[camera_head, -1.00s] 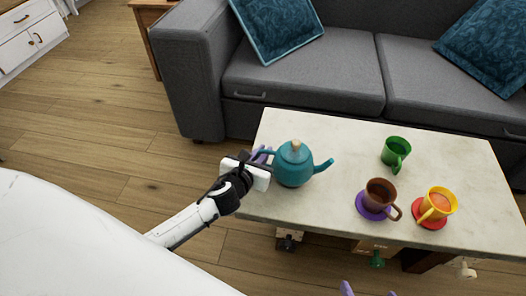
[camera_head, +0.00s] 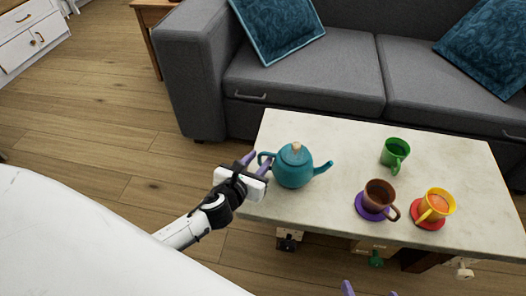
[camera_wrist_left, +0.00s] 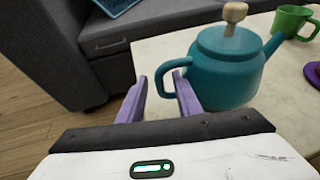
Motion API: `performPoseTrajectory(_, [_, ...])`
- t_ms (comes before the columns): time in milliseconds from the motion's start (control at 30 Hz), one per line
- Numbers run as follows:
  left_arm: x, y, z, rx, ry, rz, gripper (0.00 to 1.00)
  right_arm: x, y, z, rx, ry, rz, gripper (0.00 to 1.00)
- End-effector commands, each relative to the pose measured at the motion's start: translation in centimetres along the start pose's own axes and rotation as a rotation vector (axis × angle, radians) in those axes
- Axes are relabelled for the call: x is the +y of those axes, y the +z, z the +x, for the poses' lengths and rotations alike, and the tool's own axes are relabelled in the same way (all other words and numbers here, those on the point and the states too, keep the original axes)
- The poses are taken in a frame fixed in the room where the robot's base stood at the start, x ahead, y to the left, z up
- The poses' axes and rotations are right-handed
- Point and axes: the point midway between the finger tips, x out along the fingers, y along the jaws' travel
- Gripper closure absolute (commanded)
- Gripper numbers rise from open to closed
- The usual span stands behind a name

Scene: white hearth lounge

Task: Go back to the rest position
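My left gripper (camera_head: 256,161) is open and empty at the left edge of the table, beside the handle of the teal teapot (camera_head: 294,168). In the left wrist view its two purple fingers (camera_wrist_left: 161,92) stand apart, with the teapot (camera_wrist_left: 226,75) just ahead and right; the handle loop is near the right fingertip. I cannot tell if they touch. The teapot stands upright on the table. Only the purple fingertips of my right gripper (camera_head: 369,288) show, well apart with nothing between them, at the bottom edge of the head view.
The pale table (camera_head: 330,135) carries a green mug (camera_head: 395,153), a brown mug (camera_head: 379,194) on a purple coaster (camera_head: 370,212) and a yellow mug (camera_head: 437,204) on a red coaster (camera_head: 428,224). A grey sofa (camera_head: 305,80) stands behind. Floor (camera_head: 90,135) at left is clear.

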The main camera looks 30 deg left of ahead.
Motion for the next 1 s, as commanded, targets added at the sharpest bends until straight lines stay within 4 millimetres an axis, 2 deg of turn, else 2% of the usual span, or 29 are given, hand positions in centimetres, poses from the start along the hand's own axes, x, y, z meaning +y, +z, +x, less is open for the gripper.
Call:
performPoseTrajectory(33, [0.0,0.3,-1.4,0.002,-0.001,0.0,0.68,0.1,-0.3,-0.6,0.008,0.007,0.006,0.22])
performPoseTrajectory(100, [0.1,0.3,-2.8,0.0,-0.001,0.0,0.68,0.2,-0.3,-1.0,0.021,0.015,0.012,0.22])
performPoseTrajectory(300, [0.1,0.3,-5.5,-0.003,0.001,-0.003,0.68,0.6,-0.5,-1.6,0.049,0.03,0.018,0.22])
performPoseTrajectory(633, [0.1,0.3,-6.2,-0.005,0.001,-0.003,0.68,0.7,-0.5,-1.7,0.058,0.034,0.02,0.22])
performPoseTrajectory(733, [0.2,0.4,-6.4,-0.001,0.012,-0.049,0.68,0.7,-0.5,-1.7,0.058,0.034,0.02,0.22])
performPoseTrajectory(867, [1.3,0.4,-7.5,0.033,0.086,-0.33,0.68,0.7,-0.5,-1.7,0.058,0.034,0.02,0.22])
performPoseTrajectory(967, [2.5,-0.1,-9.4,0.078,0.196,-0.726,0.68,0.7,-0.5,-1.7,0.058,0.034,0.02,0.22])
performPoseTrajectory(1000, [2.9,-0.5,-10.3,0.096,0.252,-0.905,0.68,0.7,-0.5,-1.7,0.058,0.034,0.02,0.22])
